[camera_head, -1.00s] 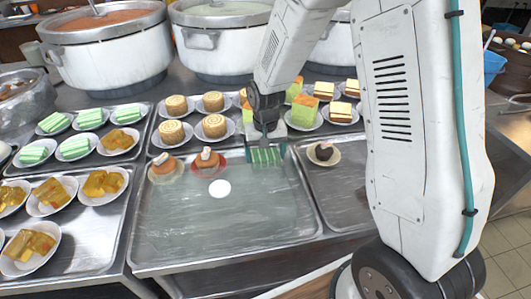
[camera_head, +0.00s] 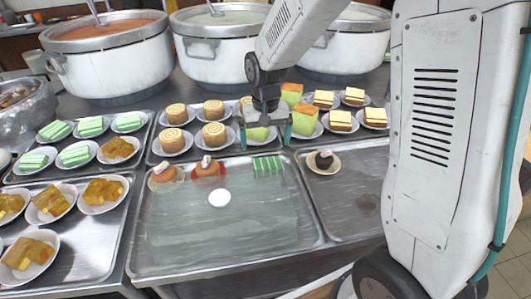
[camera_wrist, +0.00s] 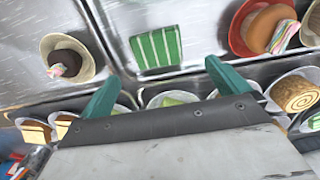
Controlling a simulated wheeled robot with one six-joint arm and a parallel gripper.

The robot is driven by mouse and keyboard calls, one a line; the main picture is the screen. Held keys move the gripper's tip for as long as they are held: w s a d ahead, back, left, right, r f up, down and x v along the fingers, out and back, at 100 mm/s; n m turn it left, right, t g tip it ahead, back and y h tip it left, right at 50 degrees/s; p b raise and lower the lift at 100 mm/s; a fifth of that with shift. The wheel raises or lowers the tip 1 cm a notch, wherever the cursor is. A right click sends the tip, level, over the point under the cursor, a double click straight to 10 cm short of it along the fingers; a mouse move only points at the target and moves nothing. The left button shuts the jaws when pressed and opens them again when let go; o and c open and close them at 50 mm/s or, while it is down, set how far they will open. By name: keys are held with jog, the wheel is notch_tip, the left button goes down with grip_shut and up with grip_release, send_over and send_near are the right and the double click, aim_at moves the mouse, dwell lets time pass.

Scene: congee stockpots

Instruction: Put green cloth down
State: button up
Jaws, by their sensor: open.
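The green cloth (camera_head: 268,166), striped green and white, lies flat on the metal tray (camera_head: 160,235) near its far right corner. It also shows in the wrist view (camera_wrist: 156,47), clear of the fingers. My gripper (camera_head: 264,140) is open and empty, with its teal fingers spread wide, above and just beyond the cloth. In the wrist view the two fingertips (camera_wrist: 160,76) stand apart with the cloth ahead of them.
A chocolate cake (camera_head: 324,160) sits on the right tray. Plated cakes and large pots (camera_head: 105,60) stand behind. The tray's front is clear.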

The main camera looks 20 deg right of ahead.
jog(key=s+d+r+n, duration=0.1)
jog(key=s+d+r, duration=0.1)
jog(key=s+r, duration=1.2)
jog(key=s+d+r+n+t, duration=0.1)
jog(key=s+r, duration=0.1)
jog(key=s, duration=1.2)
